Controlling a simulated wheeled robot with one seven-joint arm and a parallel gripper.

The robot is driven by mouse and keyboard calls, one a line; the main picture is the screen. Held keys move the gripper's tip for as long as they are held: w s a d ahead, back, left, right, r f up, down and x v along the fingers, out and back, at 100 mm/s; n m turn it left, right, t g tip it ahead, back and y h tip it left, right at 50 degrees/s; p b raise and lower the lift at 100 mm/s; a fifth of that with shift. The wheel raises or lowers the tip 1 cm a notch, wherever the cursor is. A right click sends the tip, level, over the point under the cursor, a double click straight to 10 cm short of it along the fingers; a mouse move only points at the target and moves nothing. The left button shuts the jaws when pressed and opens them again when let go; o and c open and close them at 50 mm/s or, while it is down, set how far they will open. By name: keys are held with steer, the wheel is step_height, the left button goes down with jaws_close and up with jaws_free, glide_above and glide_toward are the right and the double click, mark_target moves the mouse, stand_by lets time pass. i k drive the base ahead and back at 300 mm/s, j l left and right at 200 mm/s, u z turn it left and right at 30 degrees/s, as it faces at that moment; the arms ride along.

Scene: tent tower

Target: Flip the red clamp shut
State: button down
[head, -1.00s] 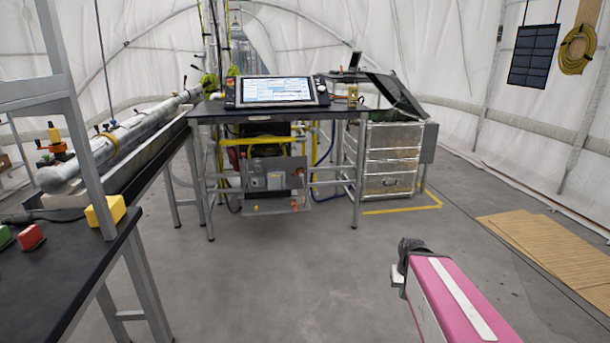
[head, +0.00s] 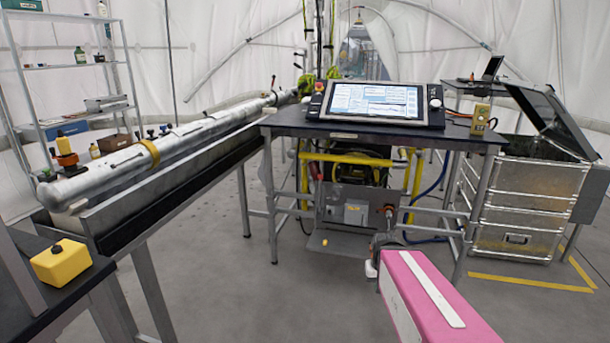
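A long silvery tube (head: 205,132) lies in a grey trough at the left, with small dark levers along its top and a yellow band (head: 150,152) around it. An orange-red fitting (head: 66,160) with a yellow top sits near the tube's near left end. I cannot tell whether it is the red clamp, or whether any clamp is open or shut. My pink arm reaches in from the bottom right. My gripper (head: 383,243) is a small dark shape at its far end, well right of the tube, and its fingers cannot be made out.
A black table (head: 290,121) with a tilted screen (head: 373,101) stands ahead, with equipment beneath it. Metal cases (head: 525,208) stand at the right. A yellow block (head: 61,263) sits on a dark bench at the near left. Grey floor is open between bench and table.

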mark_target(274, 92)
steer(key=i+j+u, duration=0.15)
steer(key=i+u, duration=0.15)
steer(key=i, duration=0.4)
steer(key=i+u, duration=0.35)
steer(key=i, duration=0.35)
steer(key=k+j+z, duration=0.15)
steer(key=j, duration=0.35)
steer(key=k+j+z, duration=0.15)
steer(key=k+j, duration=0.2)
steer(key=k+j+z, duration=0.1)
steer(key=k+j, duration=0.2)
steer(key=j, duration=0.2)
